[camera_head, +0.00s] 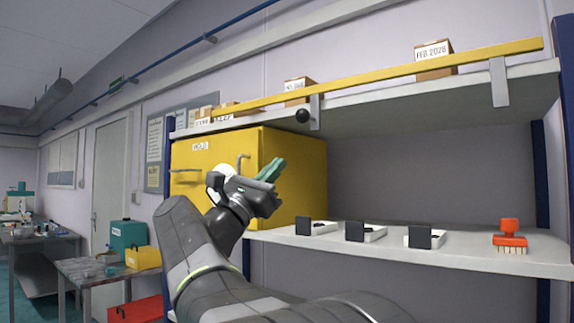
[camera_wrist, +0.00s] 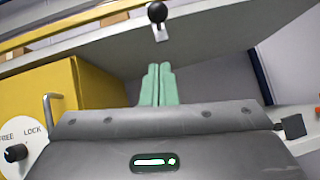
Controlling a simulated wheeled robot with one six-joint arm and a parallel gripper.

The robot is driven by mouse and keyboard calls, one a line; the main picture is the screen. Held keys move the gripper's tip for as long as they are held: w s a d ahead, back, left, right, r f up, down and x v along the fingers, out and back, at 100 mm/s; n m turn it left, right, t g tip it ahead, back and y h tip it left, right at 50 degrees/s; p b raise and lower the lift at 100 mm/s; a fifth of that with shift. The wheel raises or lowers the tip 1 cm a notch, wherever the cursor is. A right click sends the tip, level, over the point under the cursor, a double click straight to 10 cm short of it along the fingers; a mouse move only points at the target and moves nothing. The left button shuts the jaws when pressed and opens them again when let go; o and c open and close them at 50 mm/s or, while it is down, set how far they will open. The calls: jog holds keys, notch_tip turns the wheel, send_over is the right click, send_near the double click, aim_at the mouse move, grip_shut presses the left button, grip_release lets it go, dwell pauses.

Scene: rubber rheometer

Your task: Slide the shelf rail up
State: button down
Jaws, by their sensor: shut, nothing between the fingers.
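The shelf rail (camera_head: 400,73) is a long yellow bar along the front of the upper shelf, on grey brackets, and it slopes up to the right in the picture. It also shows at the top left of the wrist view (camera_wrist: 60,25). A black ball knob (camera_head: 302,116) hangs below the rail by the left bracket; it is at the top middle of the wrist view (camera_wrist: 157,12). My gripper (camera_head: 277,166) has green fingers pressed together, holding nothing. The fingertips (camera_wrist: 159,68) point toward the knob from below, with a gap between.
A yellow cabinet (camera_head: 290,190) labelled MOLD stands left on the lower shelf (camera_head: 470,250), close behind my gripper. A FREE/LOCK dial (camera_wrist: 15,153) is on its front. Several boxes sit behind the rail. Black-and-white blocks and a red brush (camera_head: 510,237) stand right.

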jog(key=v, duration=0.4)
jog(key=shift+b, duration=0.4)
jog(key=shift+w+r, duration=0.1)
jog(key=s+r+p+x, duration=0.1)
jog(key=p+x, duration=0.6)
jog(key=x, duration=0.5)
jog(key=shift+a+r+p, duration=0.2)
jog(key=shift+r+p, duration=0.1)
jog(key=shift+p, duration=0.05)
jog(key=shift+s, duration=0.15)
